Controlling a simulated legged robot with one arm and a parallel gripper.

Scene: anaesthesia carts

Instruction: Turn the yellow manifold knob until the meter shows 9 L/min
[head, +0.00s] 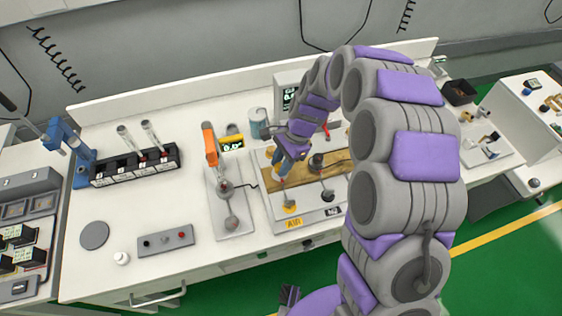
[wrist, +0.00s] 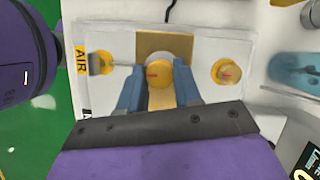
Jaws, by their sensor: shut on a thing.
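The yellow manifold knob (wrist: 158,75) sits between my gripper's two blue fingers in the wrist view, with a red mark on its face. My gripper (wrist: 158,88) is shut on this knob. In the head view my gripper (head: 279,170) reaches down onto the manifold panel (head: 268,212), and its fingers hide most of the knob. A meter (head: 290,97) with a lit display stands behind the panel. Its digits look like 0 point something but are too small to read surely.
A second round yellow fitting (wrist: 227,71) is right of the held knob. A yellow AIR label (head: 294,223) marks the panel's front. A blue-tinted cylinder (head: 258,124) is close behind my gripper.

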